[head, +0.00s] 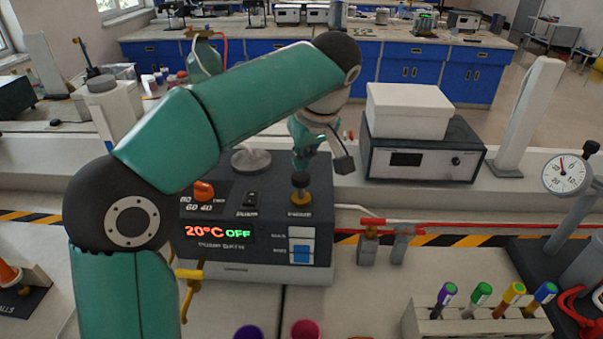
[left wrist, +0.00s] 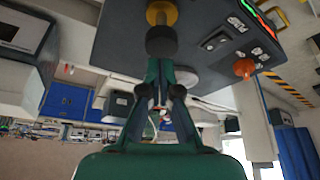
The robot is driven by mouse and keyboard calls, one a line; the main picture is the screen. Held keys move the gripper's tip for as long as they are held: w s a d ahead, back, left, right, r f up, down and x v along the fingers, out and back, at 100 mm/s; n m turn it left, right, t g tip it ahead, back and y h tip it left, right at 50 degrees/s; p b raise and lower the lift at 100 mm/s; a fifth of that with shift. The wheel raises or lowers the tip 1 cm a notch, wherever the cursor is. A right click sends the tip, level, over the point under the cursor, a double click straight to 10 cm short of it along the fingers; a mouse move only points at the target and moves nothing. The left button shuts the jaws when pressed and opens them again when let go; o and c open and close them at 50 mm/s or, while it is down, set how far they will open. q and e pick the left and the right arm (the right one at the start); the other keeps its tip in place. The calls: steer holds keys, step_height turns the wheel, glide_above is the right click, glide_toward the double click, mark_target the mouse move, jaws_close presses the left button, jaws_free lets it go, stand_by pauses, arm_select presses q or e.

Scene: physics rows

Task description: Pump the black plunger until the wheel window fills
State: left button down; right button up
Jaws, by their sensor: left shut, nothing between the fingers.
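The black plunger (head: 300,180) stands upright in a brass collar (head: 300,197) on top of the dark bath unit (head: 265,265). It also shows in the left wrist view (left wrist: 161,41). My left gripper (head: 302,164) is shut and empty, pointing down just above the plunger knob. I cannot tell whether it touches the knob. It also shows in the left wrist view (left wrist: 161,72). On the unit's front, a small window (head: 301,246) shows blue in its lower part and white above. I cannot make out a wheel in it. My right gripper is not in view.
An orange knob (head: 203,191) and a display reading 20°C OFF (head: 218,232) are on the unit. A grey instrument with a white box (head: 409,110) stands behind to the right. A tube rack (head: 478,321) and a dial gauge (head: 567,172) are at right.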

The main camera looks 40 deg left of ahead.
mark_target(302, 176)
arm_select(q)
steer(key=shift+f, duration=0.1)
steer(key=shift+f+b, duration=1.6)
steer(key=shift+f, duration=0.25)
steer(key=shift+r, duration=0.15)
steer(key=shift+r+p, duration=1.8)
steer(key=shift+p, duration=0.1)
steer(key=shift+f, duration=0.2)
